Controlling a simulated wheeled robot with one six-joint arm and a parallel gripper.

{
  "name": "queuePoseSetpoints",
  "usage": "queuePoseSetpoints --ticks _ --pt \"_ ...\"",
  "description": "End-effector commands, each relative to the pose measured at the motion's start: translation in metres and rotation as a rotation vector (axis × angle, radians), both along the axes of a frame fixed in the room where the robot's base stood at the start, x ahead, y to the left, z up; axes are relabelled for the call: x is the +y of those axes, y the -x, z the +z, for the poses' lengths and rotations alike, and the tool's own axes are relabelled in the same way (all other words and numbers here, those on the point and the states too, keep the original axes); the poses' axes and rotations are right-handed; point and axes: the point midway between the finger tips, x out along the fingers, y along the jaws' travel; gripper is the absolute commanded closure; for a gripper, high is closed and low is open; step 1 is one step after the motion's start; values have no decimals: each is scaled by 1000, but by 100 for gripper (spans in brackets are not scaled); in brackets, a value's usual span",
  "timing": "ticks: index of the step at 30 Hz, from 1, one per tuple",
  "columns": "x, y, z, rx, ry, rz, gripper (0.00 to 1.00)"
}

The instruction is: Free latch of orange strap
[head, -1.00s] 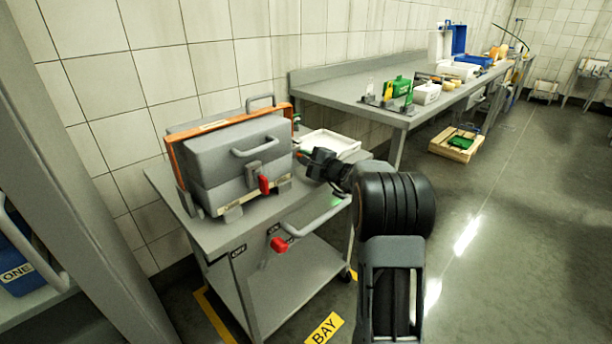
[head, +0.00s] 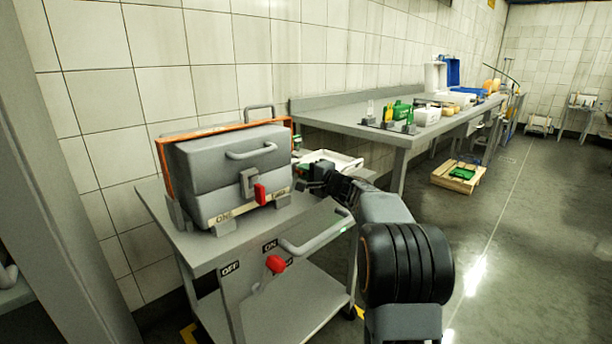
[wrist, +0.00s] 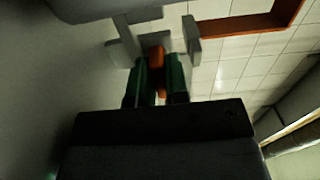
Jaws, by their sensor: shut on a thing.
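A grey case (head: 228,170) sits on the cart top with the orange strap (head: 165,168) around it. The strap also shows at the upper right of the wrist view (wrist: 245,22). In the wrist view my gripper (wrist: 158,72) has its green fingers shut on an orange latch piece (wrist: 156,57), between grey bracket parts (wrist: 192,40). In the head view my gripper (head: 306,186) is at the right end of the case; the latch there is hidden.
The grey cart (head: 165,225) has a handle and a red knob (head: 275,264) with OFF and ON labels. A red-tipped lever (head: 260,193) is on the case front. A white tray (head: 335,160) lies behind my gripper. A long bench (head: 345,118) stands behind; the floor to the right is open.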

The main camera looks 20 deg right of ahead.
Motion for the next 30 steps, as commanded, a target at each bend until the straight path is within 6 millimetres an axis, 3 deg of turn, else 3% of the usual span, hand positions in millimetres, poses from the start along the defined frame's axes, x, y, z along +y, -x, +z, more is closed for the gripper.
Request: queuePoseSetpoints --ticks 7,8,15,24,30 --pt "0 0 0 0 5 2 100" --pt "0 0 0 0 5 2 83" --pt "0 0 0 0 3 1 60" --pt "-1 2 1 -1 3 -1 60" --pt "-12 27 1 -1 3 -3 60"
